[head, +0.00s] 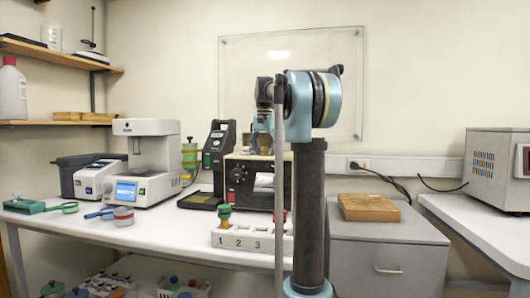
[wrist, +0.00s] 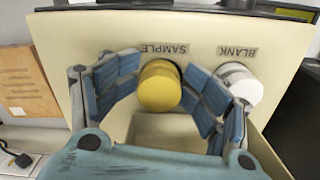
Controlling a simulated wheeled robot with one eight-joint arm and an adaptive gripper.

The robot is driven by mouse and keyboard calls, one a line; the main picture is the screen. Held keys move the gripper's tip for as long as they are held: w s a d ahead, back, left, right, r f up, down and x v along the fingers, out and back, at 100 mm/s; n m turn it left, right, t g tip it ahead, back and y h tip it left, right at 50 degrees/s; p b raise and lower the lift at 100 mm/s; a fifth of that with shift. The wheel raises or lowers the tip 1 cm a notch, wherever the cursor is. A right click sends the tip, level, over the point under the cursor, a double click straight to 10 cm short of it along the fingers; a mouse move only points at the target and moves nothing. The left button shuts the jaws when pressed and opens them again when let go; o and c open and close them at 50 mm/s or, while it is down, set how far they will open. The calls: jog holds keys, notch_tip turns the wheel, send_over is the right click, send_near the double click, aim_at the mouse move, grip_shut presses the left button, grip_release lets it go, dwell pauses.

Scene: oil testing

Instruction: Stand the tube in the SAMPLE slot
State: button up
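The yellow-capped tube (wrist: 159,88) is between the blue fingers of my gripper (wrist: 160,82) in the wrist view. The fingers lie against both sides of its cap. It stands at the slot marked SAMPLE, whose dark rim shows behind the cap; the tube's lower part and its seating depth are hidden. A white-capped piece (wrist: 239,86) sits in the BLANK slot beside my right-hand finger. In the head view my gripper (head: 263,128) is above the black-fronted analyzer (head: 240,180) with a cream top, partly hidden by my arm.
A white rack (head: 238,240) numbered 1, 2, 3 stands at the bench's front edge, holding a green-capped tube (head: 224,213) and a red-topped one. A black instrument (head: 216,145) stands left of the analyzer. A grey cabinet (head: 392,255) with a wooden block (head: 368,207) is at right.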

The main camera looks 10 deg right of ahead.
jog(key=shift+w+a+f, duration=0.15)
dwell(0.3)
jog(key=shift+r, duration=0.25)
notch_tip(320, 180, up, 13)
dwell(0.4)
dwell(0.4)
